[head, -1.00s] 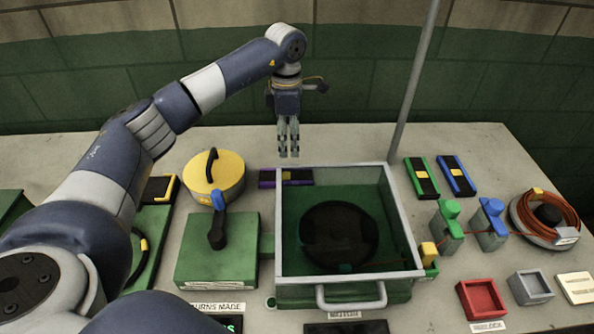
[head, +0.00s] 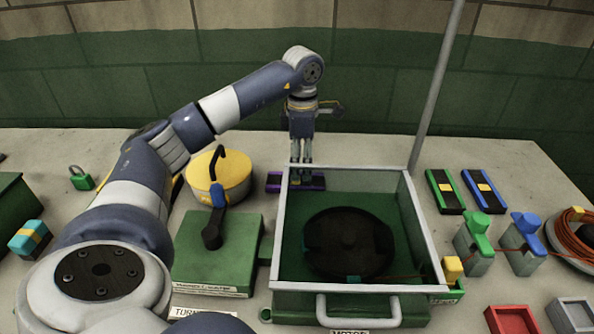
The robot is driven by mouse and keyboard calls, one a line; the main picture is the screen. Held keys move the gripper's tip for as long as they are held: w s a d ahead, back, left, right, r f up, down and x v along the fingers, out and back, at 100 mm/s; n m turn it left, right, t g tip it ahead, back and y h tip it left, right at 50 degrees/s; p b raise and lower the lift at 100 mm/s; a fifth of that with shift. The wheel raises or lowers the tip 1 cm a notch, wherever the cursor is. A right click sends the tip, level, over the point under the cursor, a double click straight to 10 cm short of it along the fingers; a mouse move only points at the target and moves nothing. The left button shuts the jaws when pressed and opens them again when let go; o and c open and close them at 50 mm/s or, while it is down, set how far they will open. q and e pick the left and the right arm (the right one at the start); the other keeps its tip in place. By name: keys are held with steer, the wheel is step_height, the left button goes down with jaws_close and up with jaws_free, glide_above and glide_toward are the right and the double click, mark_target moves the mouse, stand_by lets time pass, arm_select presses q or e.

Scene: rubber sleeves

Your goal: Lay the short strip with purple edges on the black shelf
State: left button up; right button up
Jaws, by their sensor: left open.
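The short dark strip with purple edges (head: 274,183) lies on the bench just behind the clear-walled box. My left gripper (head: 302,184) points straight down at the strip, its fingers overlapping the strip's middle and right part in the head view. Its fingers are open; whether they touch the strip I cannot tell. The fingers hide part of the strip. I cannot make out a black shelf in this view. My right gripper is out of view.
The clear-walled box (head: 430,240) with a dark disc stands close in front of the strip. A yellow pot (head: 232,180) is to its left. Green-edged (head: 444,191) and blue-edged (head: 483,191) strips lie right of a thin grey pole (head: 437,85).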

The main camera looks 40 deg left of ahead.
arm_select(q)
step_height(320, 180, down, 5)
steer(key=shift+w+f+p, duration=0.1)
steer(key=shift+p, duration=0.3)
steer(key=c, duration=0.8)
